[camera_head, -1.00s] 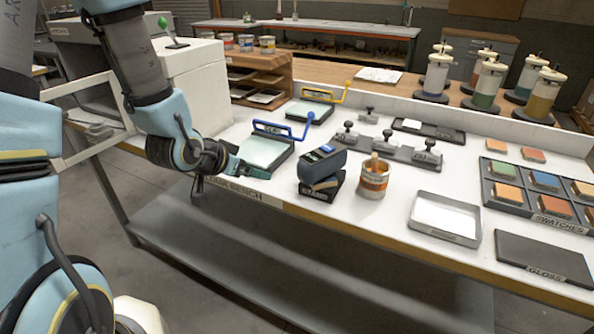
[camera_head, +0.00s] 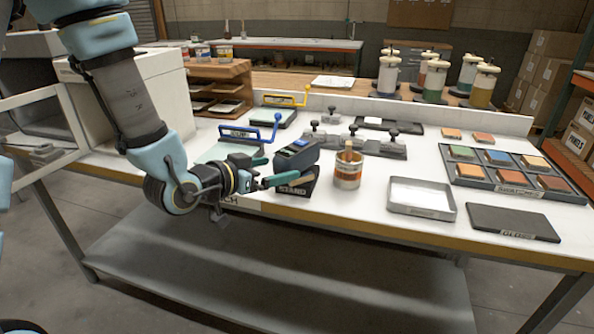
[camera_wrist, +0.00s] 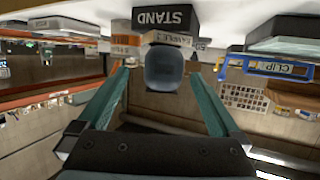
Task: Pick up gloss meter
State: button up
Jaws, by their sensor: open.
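The gloss meter (camera_head: 299,153) is a dark grey block with a blue panel on top. It rests tilted on a black stand (camera_head: 297,190) near the table's front edge. In the wrist view, which is upside down, the meter's rounded blue-grey end (camera_wrist: 164,68) shows between my finger tips, with the stand (camera_wrist: 165,18) beyond it. My gripper (camera_head: 282,169) has green fingers and is open at the left end of the meter. In the wrist view the fingers (camera_wrist: 160,72) stand apart on either side, with visible gaps to the meter.
An orange-labelled can (camera_head: 348,172) with a stick stands close to the right of the stand. A metal tray (camera_head: 421,210) lies farther right. Free white tabletop lies between can and tray.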

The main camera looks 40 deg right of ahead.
aim_at(298, 160)
jog(key=d+b, duration=0.1)
jog(key=b, duration=0.1)
jog(key=shift+f+b, duration=0.3)
jog(key=shift+f, duration=0.05)
jog(key=shift+w+d+p, duration=0.25)
jog(key=shift+d+p, duration=0.25)
jog(key=shift+d, duration=0.35)
jog(key=shift+w+d+p, duration=0.2)
jog(key=shift+d+p, duration=0.25)
jog(key=shift+d, duration=0.4)
jog(key=shift+w+p+x, duration=0.2)
jog(key=shift+p+x, duration=0.75)
jog(key=shift+x, duration=1.3)
grip_shut()
jog(key=shift+r, duration=0.1)
